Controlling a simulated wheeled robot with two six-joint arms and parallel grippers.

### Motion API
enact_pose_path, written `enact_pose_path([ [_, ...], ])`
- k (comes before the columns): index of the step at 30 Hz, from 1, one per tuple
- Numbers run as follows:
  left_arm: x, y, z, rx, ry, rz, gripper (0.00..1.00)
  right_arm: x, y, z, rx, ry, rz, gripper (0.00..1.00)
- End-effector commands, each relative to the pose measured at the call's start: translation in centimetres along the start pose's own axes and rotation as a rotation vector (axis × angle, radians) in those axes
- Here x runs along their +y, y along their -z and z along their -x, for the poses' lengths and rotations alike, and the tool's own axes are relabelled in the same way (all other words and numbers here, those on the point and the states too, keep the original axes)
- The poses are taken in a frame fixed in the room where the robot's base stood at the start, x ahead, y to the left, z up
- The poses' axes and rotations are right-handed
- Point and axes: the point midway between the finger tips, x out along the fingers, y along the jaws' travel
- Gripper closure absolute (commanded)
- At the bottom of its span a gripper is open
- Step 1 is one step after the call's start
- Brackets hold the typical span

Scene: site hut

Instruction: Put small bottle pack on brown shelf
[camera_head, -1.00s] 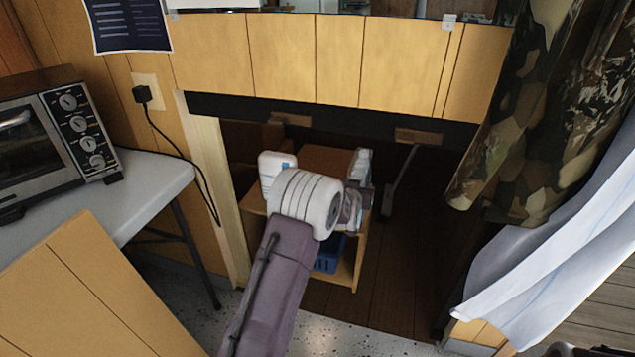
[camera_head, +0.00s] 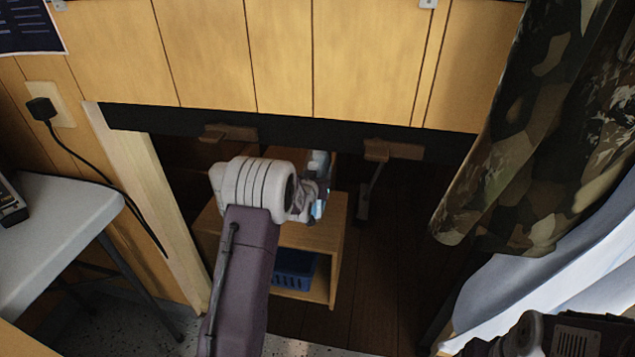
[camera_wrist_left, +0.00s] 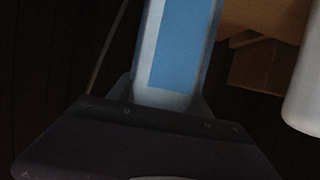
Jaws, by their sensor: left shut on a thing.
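My left gripper (camera_head: 308,198) is shut on the small bottle pack (camera_head: 319,207), which has pale, clear-looking tops and a blue label. My wrist hides part of both. The pack fills the upper middle of the left wrist view (camera_wrist_left: 185,48), blue on a pale body. The brown shelf (camera_head: 337,245) is a low wooden unit under the counter. The pack is over or in front of its upper board; I cannot tell whether it touches.
A blue basket (camera_head: 294,268) sits in the shelf's lower compartment. A white container (camera_wrist_left: 306,92) stands at the right of the left wrist view. The counter's dark lower edge (camera_head: 290,130) hangs above. A grey table (camera_head: 60,220) is left, a camouflage curtain (camera_head: 520,130) right.

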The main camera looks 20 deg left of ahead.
Motion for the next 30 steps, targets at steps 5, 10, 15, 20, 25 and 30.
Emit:
enact_pose_path([
  [5,-3.9,-2.3,-0.1,0.014,0.003,0.001,1.0,0.0,-0.2,-2.2,0.0,0.0,0.0,0.21],
  [10,-5.8,-3.3,0.0,0.016,0.001,0.0,1.0,0.1,-0.3,-2.9,0.0,0.0,0.0,0.21],
  [15,-6.2,-3.4,0.1,0.016,-0.001,0.0,1.0,0.1,-0.3,-2.9,0.0,0.0,0.0,0.21],
  [20,-6.2,-4.7,-0.3,0.014,-0.001,0.0,1.0,0.1,-0.4,-3.9,0.0,0.0,0.0,0.21],
  [25,-6.1,-7.2,-1.3,0.015,-0.001,-0.001,1.0,0.1,-0.6,-5.9,0.0,0.0,0.0,0.21],
  [30,-6.1,-7.2,-1.3,0.015,-0.001,-0.001,1.0,0.1,-0.6,-5.7,0.0,0.0,0.0,0.21],
])
